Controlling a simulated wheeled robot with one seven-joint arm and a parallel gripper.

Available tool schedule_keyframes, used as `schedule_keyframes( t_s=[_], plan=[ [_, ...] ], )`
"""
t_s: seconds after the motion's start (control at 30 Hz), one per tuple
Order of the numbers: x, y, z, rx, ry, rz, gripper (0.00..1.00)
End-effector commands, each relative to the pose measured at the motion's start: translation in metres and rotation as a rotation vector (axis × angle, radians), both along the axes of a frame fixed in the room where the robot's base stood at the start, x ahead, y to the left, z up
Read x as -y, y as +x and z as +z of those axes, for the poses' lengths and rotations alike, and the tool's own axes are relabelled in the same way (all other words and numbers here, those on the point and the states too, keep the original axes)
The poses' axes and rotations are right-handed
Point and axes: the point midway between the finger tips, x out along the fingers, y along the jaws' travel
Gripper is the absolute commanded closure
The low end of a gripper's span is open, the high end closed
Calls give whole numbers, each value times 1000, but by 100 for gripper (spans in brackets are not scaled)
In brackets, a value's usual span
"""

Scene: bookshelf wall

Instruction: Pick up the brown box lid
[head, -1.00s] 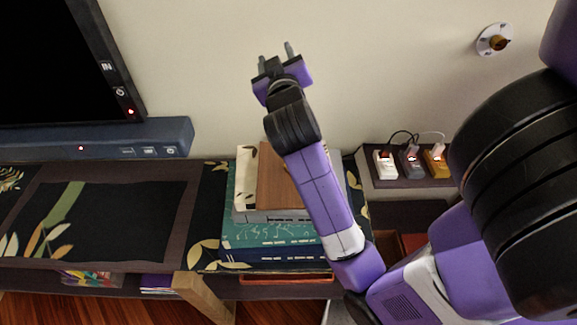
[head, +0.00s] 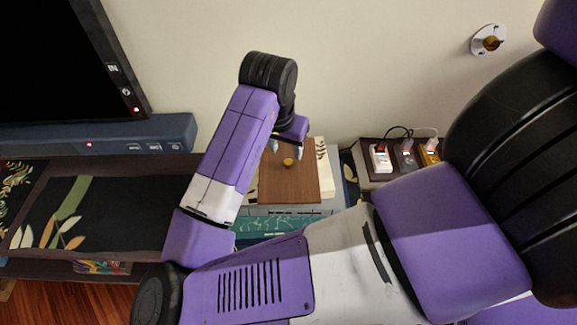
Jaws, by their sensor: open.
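The brown box lid (head: 290,184) is a flat wooden-looking panel with a small round golden knob (head: 288,162) near its far part. It lies on top of a stack of boxes or books in the middle of the head view. My gripper (head: 286,148) is over the far part of the lid, pointing down, with its two fingertips apart just beyond the knob in the picture. It is open and holds nothing. Whether the fingertips touch the lid cannot be told. My arm hides the left side of the stack.
A blue soundbar (head: 130,136) and a dark screen (head: 50,65) stand at the left. Several plugs and chargers (head: 408,155) sit on a dark tray at the right. A teal book (head: 270,225) lies lower in the stack. The wall is close behind.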

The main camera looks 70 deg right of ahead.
Motion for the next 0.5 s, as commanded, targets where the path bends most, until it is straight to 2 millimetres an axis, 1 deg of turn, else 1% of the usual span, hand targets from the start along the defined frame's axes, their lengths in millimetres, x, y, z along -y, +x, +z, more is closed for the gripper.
schedule_keyframes(
  t_s=[0.1, 0.27, 0.5],
  plan=[
    [3, -1, -12, -2, 1, 0, 52],
    [7, -1, -26, -1, 0, 1, 52],
    [15, -1, -59, -3, -1, 1, 52]
  ],
)
